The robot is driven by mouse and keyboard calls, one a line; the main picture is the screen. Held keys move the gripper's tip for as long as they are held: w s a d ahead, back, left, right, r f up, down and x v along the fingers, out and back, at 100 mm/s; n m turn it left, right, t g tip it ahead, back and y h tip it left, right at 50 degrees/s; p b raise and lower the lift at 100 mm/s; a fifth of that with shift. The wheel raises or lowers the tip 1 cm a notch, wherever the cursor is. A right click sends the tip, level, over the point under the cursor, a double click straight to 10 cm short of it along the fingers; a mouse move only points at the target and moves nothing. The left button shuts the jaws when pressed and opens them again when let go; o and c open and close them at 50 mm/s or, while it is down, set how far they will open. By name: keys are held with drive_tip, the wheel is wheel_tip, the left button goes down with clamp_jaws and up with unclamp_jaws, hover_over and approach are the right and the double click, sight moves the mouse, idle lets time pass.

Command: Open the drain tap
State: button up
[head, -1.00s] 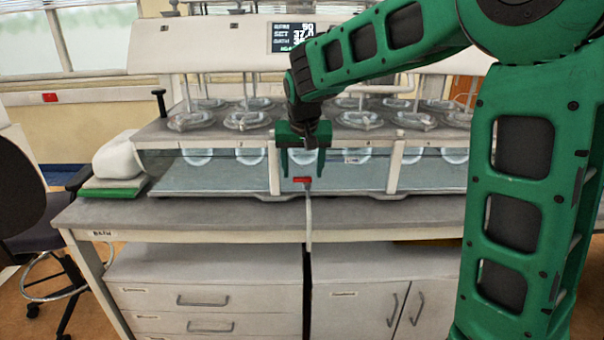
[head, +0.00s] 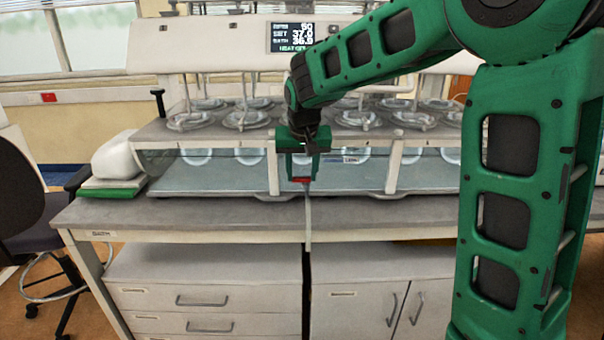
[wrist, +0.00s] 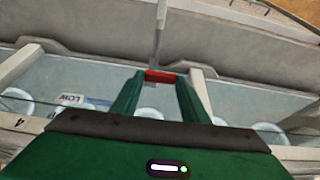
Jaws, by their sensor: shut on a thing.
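The drain tap has a red lever handle (head: 301,180) at the front of the water bath (head: 215,181), with a pale hose (head: 308,222) hanging below it over the bench edge. My gripper (head: 301,178) points down at the handle and is shut on it. In the wrist view the red handle (wrist: 160,76) lies crosswise between the two green fingertips (wrist: 160,80). The handle looks crosswise to the hose. The tap body behind the handle is mostly hidden.
The bench top (head: 170,212) is clear in front of the bath. Several glass vessels (head: 247,118) sit in the bath's top plate. A white object on a green base (head: 112,190) stands at the left. A chair (head: 25,190) is at the far left.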

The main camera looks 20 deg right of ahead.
drive_tip(key=shift+d, duration=0.1)
drive_tip(key=n, duration=0.1)
drive_tip(key=n+y, duration=0.1)
drive_tip(key=n, duration=0.2)
drive_tip(key=shift+s+d+n+y, duration=0.3)
drive_tip(key=shift+s+n+y, duration=0.05)
drive_tip(key=shift+n+y, duration=0.05)
drive_tip(key=n, duration=0.1)
drive_tip(key=n+y, duration=0.1)
drive_tip(key=n, duration=0.2)
drive_tip(key=shift+s+d+n+y, duration=0.15)
drive_tip(key=shift+d+n+y, duration=0.1)
drive_tip(key=shift+n+y, duration=0.15)
drive_tip(key=shift+g, duration=0.3)
drive_tip(key=o, duration=1.1)
drive_tip(key=shift+c, duration=0.2)
drive_tip(key=shift+r, duration=0.1)
